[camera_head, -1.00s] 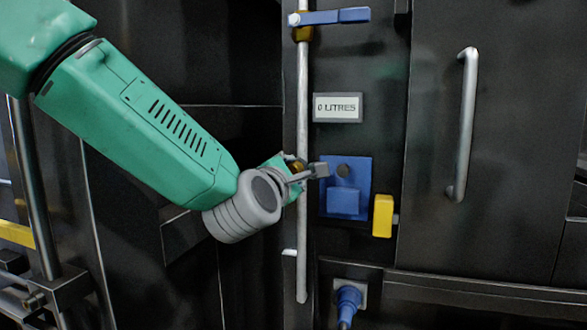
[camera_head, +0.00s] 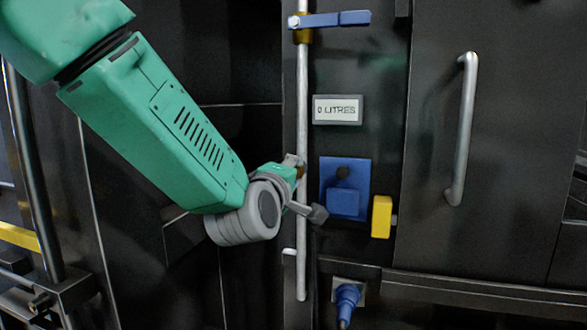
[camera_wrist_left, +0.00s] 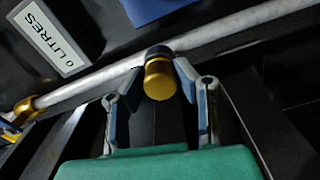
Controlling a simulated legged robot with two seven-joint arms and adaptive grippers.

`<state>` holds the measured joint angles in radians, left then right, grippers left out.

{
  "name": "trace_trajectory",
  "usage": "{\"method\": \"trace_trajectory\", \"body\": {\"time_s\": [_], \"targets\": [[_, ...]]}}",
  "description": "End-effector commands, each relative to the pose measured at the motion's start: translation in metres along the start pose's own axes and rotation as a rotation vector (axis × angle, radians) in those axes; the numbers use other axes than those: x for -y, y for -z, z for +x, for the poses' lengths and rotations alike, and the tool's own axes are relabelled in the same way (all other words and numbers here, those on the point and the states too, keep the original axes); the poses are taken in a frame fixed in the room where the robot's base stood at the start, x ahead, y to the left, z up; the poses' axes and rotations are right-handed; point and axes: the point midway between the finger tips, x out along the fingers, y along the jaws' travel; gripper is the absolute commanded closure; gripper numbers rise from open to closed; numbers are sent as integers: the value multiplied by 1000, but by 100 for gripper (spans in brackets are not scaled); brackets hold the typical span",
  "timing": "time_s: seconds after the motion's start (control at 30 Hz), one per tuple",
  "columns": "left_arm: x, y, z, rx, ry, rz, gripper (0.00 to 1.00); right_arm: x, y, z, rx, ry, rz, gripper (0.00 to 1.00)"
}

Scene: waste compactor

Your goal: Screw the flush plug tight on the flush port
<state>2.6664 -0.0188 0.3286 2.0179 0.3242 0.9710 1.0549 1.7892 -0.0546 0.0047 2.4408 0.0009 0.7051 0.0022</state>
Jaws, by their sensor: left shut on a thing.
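The flush plug (camera_wrist_left: 160,82) is a brass-gold cylinder, seen in the left wrist view between my fingertips. A dark collar (camera_wrist_left: 158,52), apparently the flush port, sits at its far end against the grey pipe (camera_wrist_left: 230,24). The plug appears in line with the collar; how far it is threaded I cannot tell. My left gripper (camera_wrist_left: 158,78) is shut on the plug, one finger on each side. In the head view my left gripper (camera_head: 296,166) is beside the vertical pipe (camera_head: 302,110), and the plug is mostly hidden there. My right gripper is in neither view.
A blue lever (camera_head: 335,18) sits at the pipe's top. Right of the pipe are the "0 LITRES" display (camera_head: 337,109), a blue box (camera_head: 343,203), a yellow block (camera_head: 382,217) and a door handle (camera_head: 463,130). A blue plug connector (camera_head: 347,298) is below.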

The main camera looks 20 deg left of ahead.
Motion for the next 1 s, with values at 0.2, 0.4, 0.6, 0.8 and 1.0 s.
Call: {"method": "trace_trajectory", "body": {"time_s": [0.2,0.4,0.6,0.8,1.0], "targets": [[8,-2,-1,7,18,120,100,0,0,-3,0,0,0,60],[8,-2,-1,8,18,150,100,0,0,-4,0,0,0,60],[7,-2,-1,9,17,477,100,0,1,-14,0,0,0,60],[9,-2,-1,10,16,570,100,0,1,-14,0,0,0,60],[9,-2,-1,10,15,567,50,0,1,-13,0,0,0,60]]}}
